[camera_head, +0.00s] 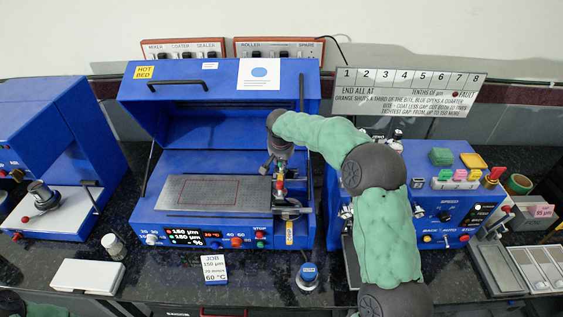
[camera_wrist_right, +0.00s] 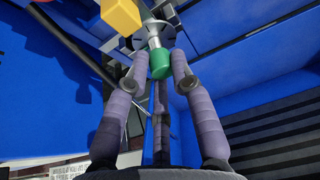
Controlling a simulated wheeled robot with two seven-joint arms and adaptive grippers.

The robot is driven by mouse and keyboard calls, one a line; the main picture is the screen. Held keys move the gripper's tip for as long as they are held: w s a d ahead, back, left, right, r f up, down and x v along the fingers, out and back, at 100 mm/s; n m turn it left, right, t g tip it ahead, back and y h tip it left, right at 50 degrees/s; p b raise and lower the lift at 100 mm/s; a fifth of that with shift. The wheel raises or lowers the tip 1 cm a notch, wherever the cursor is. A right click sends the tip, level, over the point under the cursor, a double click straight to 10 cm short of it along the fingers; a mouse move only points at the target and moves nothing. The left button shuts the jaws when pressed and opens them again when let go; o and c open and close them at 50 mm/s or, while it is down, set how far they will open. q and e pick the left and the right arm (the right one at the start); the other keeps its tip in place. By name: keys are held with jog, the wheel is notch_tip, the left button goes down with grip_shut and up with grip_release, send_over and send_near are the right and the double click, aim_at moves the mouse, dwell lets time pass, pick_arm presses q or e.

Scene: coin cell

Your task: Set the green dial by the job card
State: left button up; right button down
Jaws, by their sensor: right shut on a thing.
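The green dial (camera_wrist_right: 160,66) is a small green knob on a silver shaft, seen in the right wrist view. My right gripper (camera_wrist_right: 166,80) is shut on it, with fingers on either side. In the head view my right gripper (camera_head: 271,167) reaches down at the right end of the coater's grey plate (camera_head: 185,205), and the dial is hard to make out there. The job card (camera_head: 214,269) stands in front of the coater and reads 150 µm, 20 mm/s, 60 °C. The coater's display (camera_head: 186,237) seems to read 180 µm in red and 180 µm in green. My left gripper is out of view.
The blue coater lid (camera_head: 215,92) stands open behind my right gripper. A yellow block (camera_wrist_right: 121,15) is close by the dial. A numbered sign (camera_head: 405,93) is at the back. A white box (camera_head: 88,276) lies at front left.

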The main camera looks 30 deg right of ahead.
jog(key=c, duration=1.1)
grip_release()
jog(key=shift+r, duration=0.1)
jog(key=v, duration=1.2)
